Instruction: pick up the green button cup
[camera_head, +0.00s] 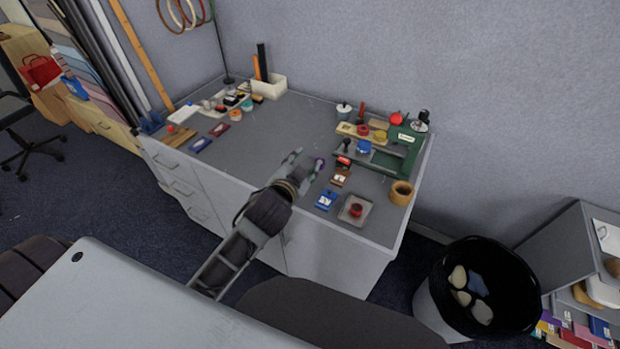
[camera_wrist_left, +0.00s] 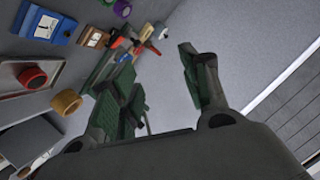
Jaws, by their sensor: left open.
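A small green round piece (camera_wrist_left: 107,2), cut off by the top edge of the left wrist view, looks like the green button cup. It lies beside a purple cup (camera_wrist_left: 122,9). In the head view I cannot make out the green cup clearly; my left gripper may cover it. The purple cup (camera_head: 319,164) shows there just right of my fingertips. My left gripper (camera_head: 303,165) is open and empty over the front middle of the table. In its wrist view, the spread fingers (camera_wrist_left: 150,75) have nothing between them. My right gripper is not in view.
Small items crowd the back left.

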